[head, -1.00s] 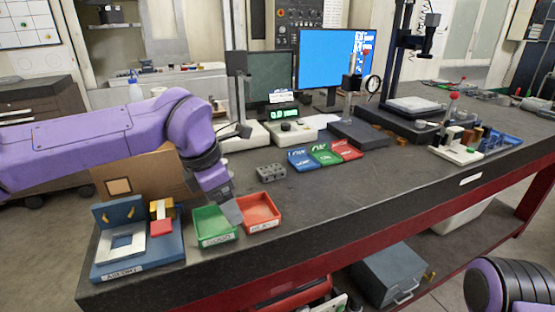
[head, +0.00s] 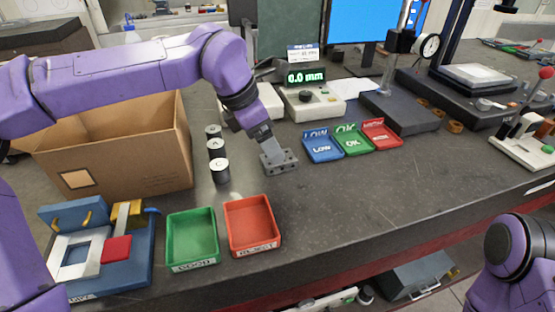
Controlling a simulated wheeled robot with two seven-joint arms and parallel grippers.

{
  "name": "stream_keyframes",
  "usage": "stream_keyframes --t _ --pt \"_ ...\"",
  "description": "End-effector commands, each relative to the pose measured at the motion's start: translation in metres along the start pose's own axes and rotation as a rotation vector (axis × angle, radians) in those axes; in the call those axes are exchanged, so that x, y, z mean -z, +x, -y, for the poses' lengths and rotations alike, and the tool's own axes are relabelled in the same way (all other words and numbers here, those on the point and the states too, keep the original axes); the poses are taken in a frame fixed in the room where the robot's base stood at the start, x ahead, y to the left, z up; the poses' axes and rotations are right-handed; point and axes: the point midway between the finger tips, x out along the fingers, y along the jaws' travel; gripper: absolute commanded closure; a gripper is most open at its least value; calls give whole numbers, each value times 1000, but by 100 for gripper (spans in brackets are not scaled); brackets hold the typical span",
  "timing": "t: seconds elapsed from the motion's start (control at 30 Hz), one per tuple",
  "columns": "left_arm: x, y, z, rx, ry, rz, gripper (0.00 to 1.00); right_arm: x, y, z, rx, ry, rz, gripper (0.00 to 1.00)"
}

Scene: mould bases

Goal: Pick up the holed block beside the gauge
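The holed block (head: 286,166) is a small grey block with holes in its top, lying on the dark bench in front of the gauge unit (head: 312,104), whose display reads 0.0 mm. My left gripper (head: 272,153) points down at the block, and its fingertips overlap the block's left part in the head view. The fingers look close together, but I cannot tell whether they grip the block or are only over it. My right arm shows at the lower right edge, and its gripper is out of frame.
Black cylinders (head: 219,171) stand left of the block. A green tray (head: 191,238) and a red tray (head: 252,224) lie nearer. Blue, green and red bins (head: 322,146) lie to the right. A cardboard box (head: 150,150) stands at left. Bench right of the red tray is clear.

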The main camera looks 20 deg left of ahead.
Motion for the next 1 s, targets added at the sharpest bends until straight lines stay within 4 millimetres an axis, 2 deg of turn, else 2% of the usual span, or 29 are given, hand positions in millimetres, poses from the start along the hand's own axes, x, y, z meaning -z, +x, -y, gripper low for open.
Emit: stream_keyframes --t 0.23,0.5,0.57,0.7,0.77,1.0 --pt "3 44 -3 2 -2 -6 17 3 -4 0 1 1 -2 57" --pt "4 51 -3 1 -6 -3 17 2 -4 0 1 1 -2 57" --pt "4 51 -3 1 -6 -3 33 2 -4 0 1 1 -2 57" --pt "3 50 -3 1 -6 -3 79 2 -4 0 1 1 -2 57" --pt "4 50 -3 1 -6 -3 98 2 -4 0 1 1 -2 57" --pt "2 48 -3 0 -5 -1 100 3 -4 0 1 1 -2 57"
